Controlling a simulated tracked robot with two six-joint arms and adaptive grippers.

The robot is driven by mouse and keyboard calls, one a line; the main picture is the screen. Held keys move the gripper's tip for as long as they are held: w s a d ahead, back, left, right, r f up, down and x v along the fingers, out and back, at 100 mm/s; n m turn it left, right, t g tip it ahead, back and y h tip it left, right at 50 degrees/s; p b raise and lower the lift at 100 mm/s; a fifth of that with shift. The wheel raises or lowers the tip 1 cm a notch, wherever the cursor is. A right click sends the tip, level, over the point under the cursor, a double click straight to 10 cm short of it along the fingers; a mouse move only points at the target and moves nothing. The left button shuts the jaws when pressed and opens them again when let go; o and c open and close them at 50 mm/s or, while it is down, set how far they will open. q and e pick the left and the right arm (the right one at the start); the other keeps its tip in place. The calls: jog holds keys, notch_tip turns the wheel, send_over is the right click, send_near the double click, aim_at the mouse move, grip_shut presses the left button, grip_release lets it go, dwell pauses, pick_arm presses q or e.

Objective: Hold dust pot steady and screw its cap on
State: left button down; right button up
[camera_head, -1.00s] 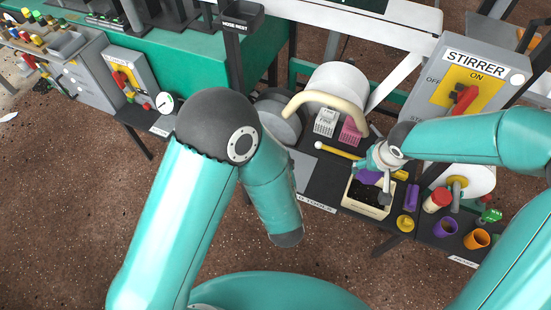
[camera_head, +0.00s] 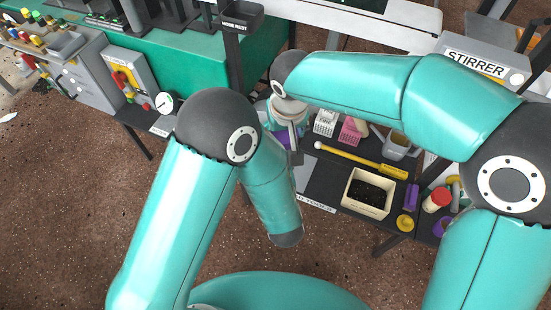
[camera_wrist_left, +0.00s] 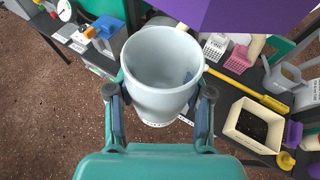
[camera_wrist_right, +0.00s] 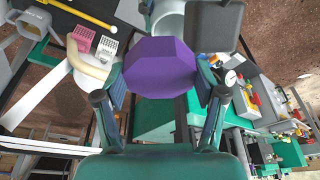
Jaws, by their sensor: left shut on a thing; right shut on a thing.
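The dust pot (camera_wrist_left: 160,75) is a pale grey, open-topped cup, upright in the left wrist view. My left gripper (camera_wrist_left: 161,93) is shut on its sides; the left arm hides this gripper in the head view. The purple, many-sided cap (camera_wrist_right: 160,68) is between the fingers of my right gripper (camera_wrist_right: 160,80), which is shut on it. The cap's edge (camera_wrist_left: 240,12) hangs above and to the right of the pot in the left wrist view, apart from the rim. In the head view, the right gripper (camera_head: 288,112) and cap (camera_head: 282,138) are just beyond my left arm.
A cream box of dark grains (camera_head: 367,193) and a yellow-handled tool (camera_head: 360,160) lie on the dark bench. White and pink baskets (camera_head: 350,130) stand close right of the right gripper. The stirrer box (camera_head: 475,65) is at the back right.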

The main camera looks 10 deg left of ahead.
jog(key=shift+s+a+r, duration=0.25)
jog(key=shift+s+a, duration=0.2)
jog(key=shift+a, duration=0.35)
jog(key=shift+f, duration=0.1)
jog(key=shift+f, duration=1.9)
jog(key=shift+f, duration=0.85)
jog(key=shift+d+f, duration=0.1)
jog(key=shift+f, duration=0.45)
